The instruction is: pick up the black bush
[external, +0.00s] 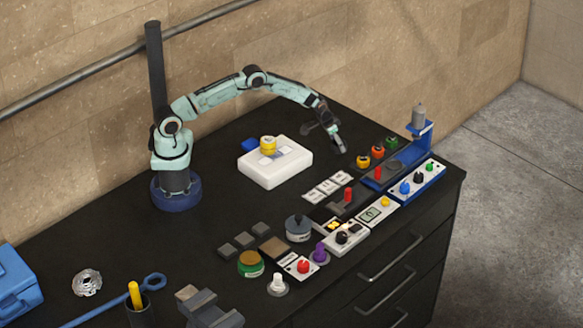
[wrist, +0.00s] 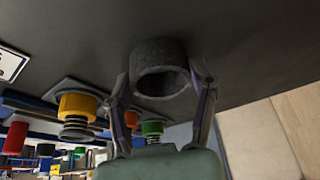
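The black bush (wrist: 158,56) is a short, dark, rough-looking ring with a hollow middle. In the wrist view it stands against the dark worktop, its opening facing the camera. My gripper (wrist: 160,76) has one finger on each side of it, with the tips close to its outer wall. I cannot tell whether they touch it. The fingers are spread apart. In the external view my gripper (external: 339,147) is low over the worktop, right of the white box. The bush is not clear there against the dark surface.
Yellow (external: 363,162), orange (external: 378,152) and green (external: 392,143) bushes stand just right of my gripper. A blue press (external: 419,135) is beyond them. A white box (external: 257,179) lies to the left, and white label cards (external: 327,187) lie nearer the front.

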